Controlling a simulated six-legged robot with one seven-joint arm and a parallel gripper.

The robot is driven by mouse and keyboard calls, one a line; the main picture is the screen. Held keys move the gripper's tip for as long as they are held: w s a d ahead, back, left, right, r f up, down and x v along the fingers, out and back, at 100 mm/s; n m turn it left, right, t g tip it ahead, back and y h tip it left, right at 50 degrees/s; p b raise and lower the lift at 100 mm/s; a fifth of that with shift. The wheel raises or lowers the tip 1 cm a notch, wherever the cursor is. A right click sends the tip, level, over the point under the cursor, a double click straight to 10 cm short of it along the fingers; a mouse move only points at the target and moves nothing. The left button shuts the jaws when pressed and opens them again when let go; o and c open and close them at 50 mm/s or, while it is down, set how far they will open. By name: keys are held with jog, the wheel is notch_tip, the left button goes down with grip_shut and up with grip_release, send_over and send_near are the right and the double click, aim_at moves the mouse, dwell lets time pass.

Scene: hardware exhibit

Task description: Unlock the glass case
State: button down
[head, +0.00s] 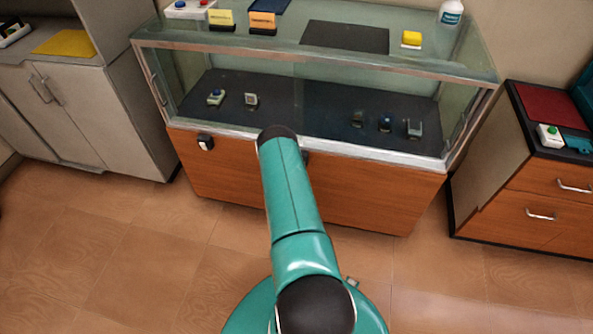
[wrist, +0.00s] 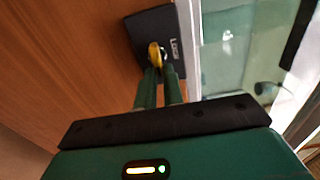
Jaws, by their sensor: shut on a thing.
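The glass case (head: 300,68) stands on a wooden base (head: 375,190) in the middle of the head view. In the wrist view a black lock plate (wrist: 150,32) with blurred white lettering is on the wood beside the pale metal frame. A small yellow piece (wrist: 155,55), seemingly a key or knob, is at the plate next to a round silver part. My gripper (wrist: 161,74) is shut on the yellow piece. In the head view my arm hides the gripper; a dark bit of the plate (head: 306,157) shows beside it.
Small devices (head: 385,122) sit on the dark shelf inside the case. Another black plate with a white part (head: 205,142) is at the base's left. Cabinets flank the case, grey at left (head: 80,115) and wooden at right (head: 530,190). The front floor (head: 120,250) is clear.

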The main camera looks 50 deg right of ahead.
jog(key=shift+a, duration=0.15)
jog(key=c, duration=1.5)
grip_release()
jog(key=v, duration=1.3)
jog(key=shift+s+a, duration=0.15)
jog(key=shift+a, duration=0.15)
